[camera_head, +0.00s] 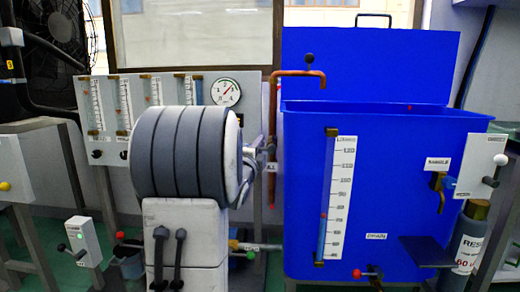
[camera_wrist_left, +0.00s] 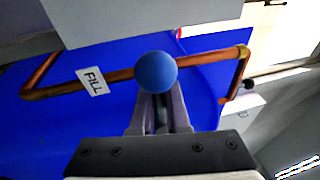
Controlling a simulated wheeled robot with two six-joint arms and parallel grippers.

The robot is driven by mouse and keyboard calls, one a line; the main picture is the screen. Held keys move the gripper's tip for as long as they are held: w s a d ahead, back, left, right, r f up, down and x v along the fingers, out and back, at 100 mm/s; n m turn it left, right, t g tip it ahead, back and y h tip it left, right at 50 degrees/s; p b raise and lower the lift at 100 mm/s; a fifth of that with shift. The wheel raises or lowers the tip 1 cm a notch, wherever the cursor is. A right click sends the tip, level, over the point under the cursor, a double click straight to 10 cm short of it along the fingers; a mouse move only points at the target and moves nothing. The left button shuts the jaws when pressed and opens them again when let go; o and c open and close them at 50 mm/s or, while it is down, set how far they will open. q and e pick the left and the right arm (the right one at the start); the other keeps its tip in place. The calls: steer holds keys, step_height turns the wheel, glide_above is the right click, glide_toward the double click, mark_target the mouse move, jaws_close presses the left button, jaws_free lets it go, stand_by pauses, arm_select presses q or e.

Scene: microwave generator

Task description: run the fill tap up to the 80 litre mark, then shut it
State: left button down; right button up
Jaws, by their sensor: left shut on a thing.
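The blue tank (camera_head: 385,225) stands right of centre. Its sight gauge (camera_head: 330,190) has a scale plate (camera_head: 339,200) beside it; a small red marker (camera_head: 323,215) sits in the lower half, seemingly between 70 and 80, though the figures are small. A copper fill pipe (camera_head: 300,73) bends over the tank's rim. In the left wrist view the FILL tag (camera_wrist_left: 93,81) hangs on the pipe (camera_wrist_left: 120,75). My left gripper (camera_head: 262,155) is shut on the blue ball knob (camera_wrist_left: 156,72) of the fill tap. My arm hides most of the tap in the head view. My right gripper is out of view.
Low on the tank is a DRAIN tap with a red knob (camera_head: 357,273). A sample tap (camera_head: 438,185) and a resin bottle (camera_head: 468,238) are at right. A panel of flow tubes (camera_head: 124,105) and a dial (camera_head: 226,92) stand behind my arm. A fan (camera_head: 55,35) is at upper left.

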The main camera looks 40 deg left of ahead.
arm_select(q)
steer(key=shift+f, duration=0.15)
stand_by(0.3)
steer(key=c, duration=0.9)
jaws_free()
steer(key=p+v, duration=0.2)
steer(key=v, duration=0.8)
steer(key=shift+s+d, duration=0.1)
steer(key=shift+s, duration=0.1)
